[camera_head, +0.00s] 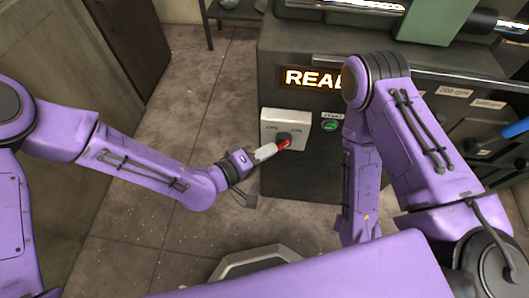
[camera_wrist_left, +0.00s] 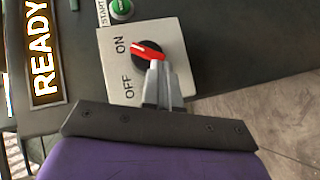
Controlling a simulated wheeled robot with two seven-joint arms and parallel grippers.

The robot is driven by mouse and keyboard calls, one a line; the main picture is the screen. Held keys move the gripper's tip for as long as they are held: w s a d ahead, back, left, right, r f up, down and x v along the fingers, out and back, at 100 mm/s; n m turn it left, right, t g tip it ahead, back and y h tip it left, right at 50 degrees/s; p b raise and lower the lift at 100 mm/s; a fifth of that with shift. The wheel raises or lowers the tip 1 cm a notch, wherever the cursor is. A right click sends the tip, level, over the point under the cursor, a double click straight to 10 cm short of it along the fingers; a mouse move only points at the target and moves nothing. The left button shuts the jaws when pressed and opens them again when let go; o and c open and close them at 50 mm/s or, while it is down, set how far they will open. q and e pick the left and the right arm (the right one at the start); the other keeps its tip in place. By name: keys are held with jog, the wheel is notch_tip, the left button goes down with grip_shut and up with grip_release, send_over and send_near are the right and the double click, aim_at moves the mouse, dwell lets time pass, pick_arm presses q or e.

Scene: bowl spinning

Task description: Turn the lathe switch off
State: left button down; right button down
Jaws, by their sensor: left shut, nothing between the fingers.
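The lathe switch is a light grey box (camera_head: 272,119) on the dark front of the lathe, with a round black knob and a red handle (camera_head: 286,144). In the left wrist view the red handle (camera_wrist_left: 146,50) slants across the knob, its visible end toward the ON label. OFF is printed on the same plate (camera_wrist_left: 180,38). My left gripper (camera_head: 277,149) is shut and empty, its fingertips right at the handle; they also show in the left wrist view (camera_wrist_left: 156,70). They seem to touch it, covering part of the knob. My right gripper is out of view.
A lit READY sign (camera_head: 312,78) is above the switch, and a green START button (camera_head: 330,126) is to its right. My right arm stands in front of the lathe at the right. The tiled floor (camera_head: 190,100) to the left is clear.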

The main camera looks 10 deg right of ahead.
pick_arm(q)
jog(key=shift+f+b, duration=0.15)
jog(key=shift+b, duration=0.2)
jog(key=shift+n+h, duration=0.3)
jog(key=shift+h, duration=0.2)
dwell(1.0)
jog(key=s+a+r+p, duration=0.3)
jog(key=a+r, duration=0.2)
jog(key=a, duration=0.6)
jog(key=shift+a, duration=0.3)
jog(key=shift+s+r, duration=0.1)
